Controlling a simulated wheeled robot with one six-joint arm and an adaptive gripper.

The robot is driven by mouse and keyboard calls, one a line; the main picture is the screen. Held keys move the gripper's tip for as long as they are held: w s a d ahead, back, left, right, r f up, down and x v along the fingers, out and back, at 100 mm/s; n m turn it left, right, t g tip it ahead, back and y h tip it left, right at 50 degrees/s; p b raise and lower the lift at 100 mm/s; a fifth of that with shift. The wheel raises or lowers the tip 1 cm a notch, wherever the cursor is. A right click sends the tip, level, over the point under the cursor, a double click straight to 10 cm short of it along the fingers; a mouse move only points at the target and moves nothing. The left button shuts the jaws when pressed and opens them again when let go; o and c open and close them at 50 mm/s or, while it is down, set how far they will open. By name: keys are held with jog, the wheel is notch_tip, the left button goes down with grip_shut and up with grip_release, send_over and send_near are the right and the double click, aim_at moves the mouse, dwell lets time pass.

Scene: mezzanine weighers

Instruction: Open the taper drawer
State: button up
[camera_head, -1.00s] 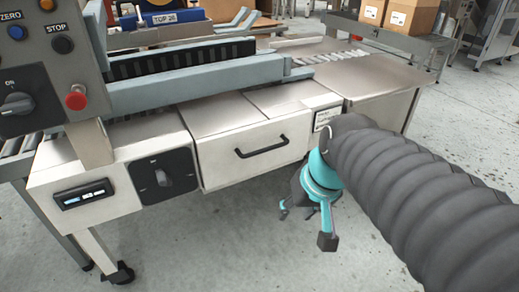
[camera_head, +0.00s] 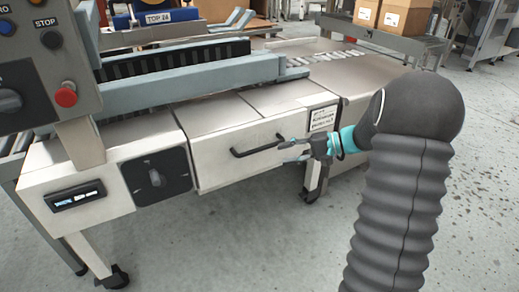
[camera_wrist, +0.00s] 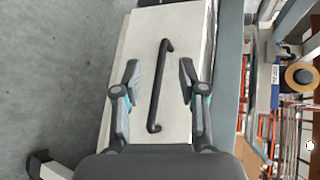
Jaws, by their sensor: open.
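The taper drawer (camera_head: 215,165) has a pale front with a black bar handle (camera_head: 258,147). The drawer looks shut, its front about level with the panel beside it. My gripper (camera_head: 285,150) is at the right end of the handle in the head view, fingers pointing left along it. In the wrist view the handle (camera_wrist: 159,85) runs lengthwise between the two spread fingers of my gripper (camera_wrist: 157,88), with gaps on both sides. The gripper is open and holds nothing. I cannot tell whether the fingertips are level with the bar in depth.
Left of the drawer is a black panel with a rotary knob (camera_head: 156,177) and a small display (camera_head: 75,195). A control box with a red button (camera_head: 65,94) stands at the upper left. A label (camera_head: 323,118) is right of the drawer. The floor (camera_head: 250,245) in front is clear.

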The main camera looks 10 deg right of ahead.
aim_at(264, 149)
jog(key=w+d+f+m+t+y, duration=0.1)
jog(key=w+d+f+t+y, duration=0.1)
jog(key=w+d+f+t, duration=0.25)
jog(key=shift+g, duration=0.95)
jog(key=x, duration=0.8)
jog(key=p+x, duration=0.1)
jog(key=x, duration=0.3)
jog(key=shift+w+r, duration=0.1)
jog(key=shift+w, duration=0.35)
grip_shut()
